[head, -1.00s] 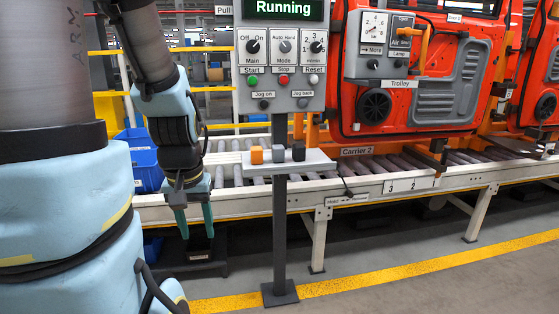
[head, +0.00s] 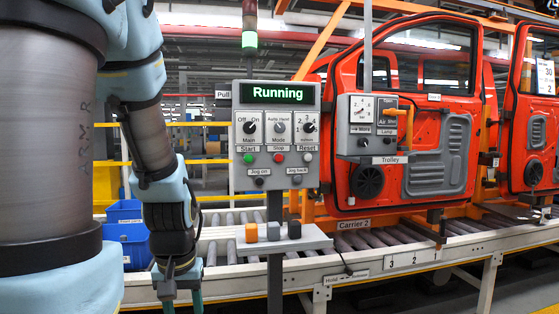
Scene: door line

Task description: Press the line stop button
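The red stop button (head: 279,158) is on the grey control panel (head: 240,185), under the small "Stop" label and between the green start button (head: 248,158) and the grey reset button (head: 308,157). The panel's display (head: 278,93) reads "Running" in green. My gripper (head: 182,303) hangs pointing down at the bottom, left of and below the panel, clear of the button. Its fingers are spread apart with nothing seen between them; the tips are cut off by the picture's lower edge.
A roller conveyor (head: 225,283) runs behind, with red car doors (head: 425,110) to the right. Blue bins (head: 128,240) stand behind my arm. A green lamp (head: 250,40) is lit above.

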